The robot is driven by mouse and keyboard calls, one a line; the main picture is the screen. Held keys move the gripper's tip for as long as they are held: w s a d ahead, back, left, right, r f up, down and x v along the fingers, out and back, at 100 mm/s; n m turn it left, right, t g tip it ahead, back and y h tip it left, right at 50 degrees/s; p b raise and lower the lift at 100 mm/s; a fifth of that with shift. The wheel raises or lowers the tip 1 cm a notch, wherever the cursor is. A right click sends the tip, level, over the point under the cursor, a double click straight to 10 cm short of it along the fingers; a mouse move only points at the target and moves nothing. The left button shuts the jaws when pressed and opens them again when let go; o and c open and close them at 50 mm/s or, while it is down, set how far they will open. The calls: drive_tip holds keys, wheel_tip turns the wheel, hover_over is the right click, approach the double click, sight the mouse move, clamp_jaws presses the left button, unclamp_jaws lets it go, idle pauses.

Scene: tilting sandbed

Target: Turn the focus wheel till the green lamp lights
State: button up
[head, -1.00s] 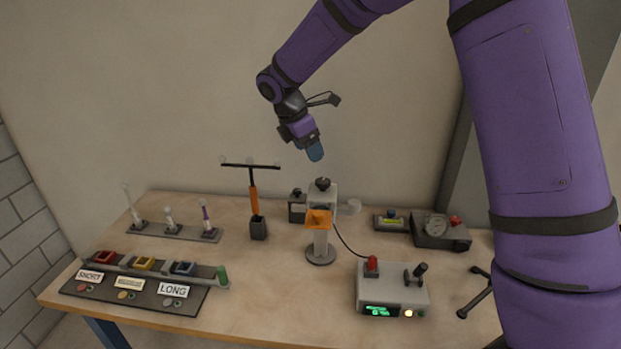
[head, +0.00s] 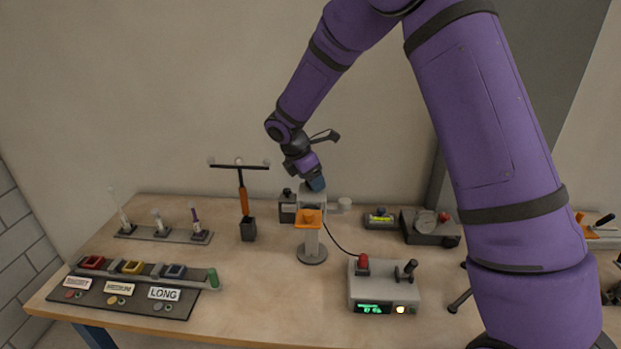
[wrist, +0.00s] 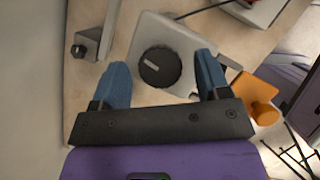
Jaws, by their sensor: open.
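The black focus wheel (wrist: 160,67), a round knob with a pale pointer mark, sits on top of a grey housing (wrist: 182,42) in the wrist view. My gripper (wrist: 162,66) is open, with one blue finger on each side of the wheel. A gap shows between the wheel and each finger. In the head view my gripper (head: 316,184) is at the top of the grey stand (head: 312,240), and the wheel is hidden behind it. A grey control box (head: 384,286) shows a green readout (head: 373,309) and a lit yellowish lamp (head: 400,309). I see no lit green lamp.
An orange part (wrist: 262,97) projects beside the right finger. A small grey block with a black knob (head: 287,206) stands left of the stand. A dark post with an orange grip (head: 244,202) stands further left. The front middle of the table is clear.

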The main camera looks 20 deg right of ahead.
drive_tip(key=c, duration=0.9)
drive_tip(key=shift+m, duration=0.4)
drive_tip(key=m+g, duration=0.2)
drive_tip(key=m, duration=0.3)
drive_tip(key=shift+w, duration=0.2)
drive_tip(key=m+g, duration=0.1)
drive_tip(key=m, duration=0.2)
drive_tip(key=m+g+y, duration=0.1)
drive_tip(key=m, duration=0.2)
drive_tip(key=shift+w+y, duration=0.1)
drive_tip(key=shift+y, duration=0.2)
drive_tip(key=shift+m, duration=0.4)
drive_tip(key=o, duration=0.9)
drive_tip(key=shift+d, duration=0.1)
